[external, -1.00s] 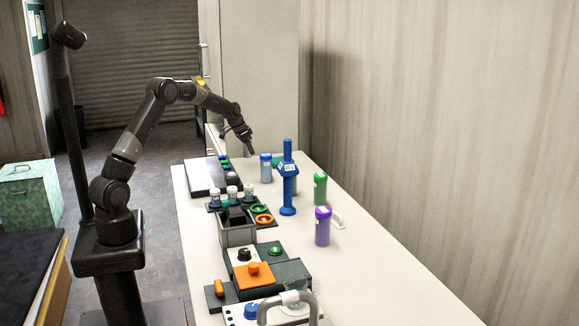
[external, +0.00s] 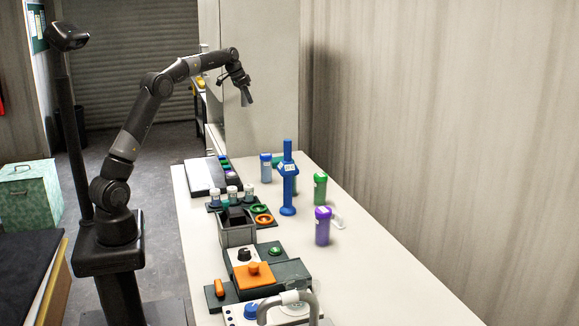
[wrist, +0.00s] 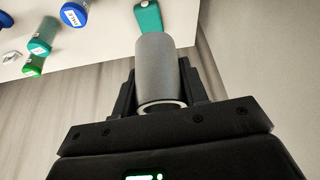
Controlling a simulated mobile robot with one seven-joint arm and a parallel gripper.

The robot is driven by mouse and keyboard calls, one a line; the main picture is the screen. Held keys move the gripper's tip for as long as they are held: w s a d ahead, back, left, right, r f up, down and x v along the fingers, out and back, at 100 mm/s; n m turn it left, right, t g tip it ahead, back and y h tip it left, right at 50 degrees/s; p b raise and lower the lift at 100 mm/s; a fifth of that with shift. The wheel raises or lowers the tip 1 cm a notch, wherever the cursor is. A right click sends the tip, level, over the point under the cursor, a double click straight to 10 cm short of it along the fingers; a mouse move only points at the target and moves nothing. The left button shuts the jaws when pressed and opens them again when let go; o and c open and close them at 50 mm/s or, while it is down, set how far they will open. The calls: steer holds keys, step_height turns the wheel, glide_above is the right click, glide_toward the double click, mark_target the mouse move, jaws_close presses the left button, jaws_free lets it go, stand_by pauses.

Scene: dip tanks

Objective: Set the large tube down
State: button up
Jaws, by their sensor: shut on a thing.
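My gripper (external: 241,86) is shut on a plain grey tube and is raised well above the far end of the table. The grey tube (external: 247,98) hangs slightly tilted below the fingers in the external view. In the wrist view the grey tube (wrist: 157,68) sits between the two black fingers (wrist: 157,95), with its open round end towards the camera. The tube touches nothing but my gripper.
The white table (external: 375,270) below holds a blue stand (external: 287,185) and tubes with blue (external: 266,168), green (external: 320,187) and purple (external: 323,227) caps. A teal piece (wrist: 148,18) shows beyond the tube. A grey box (external: 237,236) stands nearer. The right side is clear.

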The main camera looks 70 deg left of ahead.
step_height(320, 180, up, 6)
steer(key=w+d+m, duration=0.1)
steer(key=w+d, duration=0.2)
steer(key=d, duration=0.8)
steer(key=w+d+r, duration=0.1)
steer(key=w+d, duration=0.1)
steer(key=d, duration=1)
steer(key=w+d+m, duration=0.1)
steer(key=w+d, duration=0.2)
steer(key=d, duration=0.8)
steer(key=s+d, duration=0.4)
steer(key=d, duration=0.7)
steer(key=s+d+m+h, duration=0.1)
steer(key=s+d, duration=0.3)
steer(key=d, duration=0.8)
steer(key=s+d, duration=0.5)
steer(key=d, duration=0.6)
step_height(320, 180, down, 26)
steer(key=w+a+f, duration=0.2)
steer(key=w, duration=0.1)
steer(key=w+a+f, duration=0.2)
steer(key=w+a, duration=0.1)
steer(key=w+a+f, duration=0.3)
steer(key=shift+a, duration=0.1)
steer(key=shift+f, duration=2.1)
steer(key=shift+f, duration=0.15)
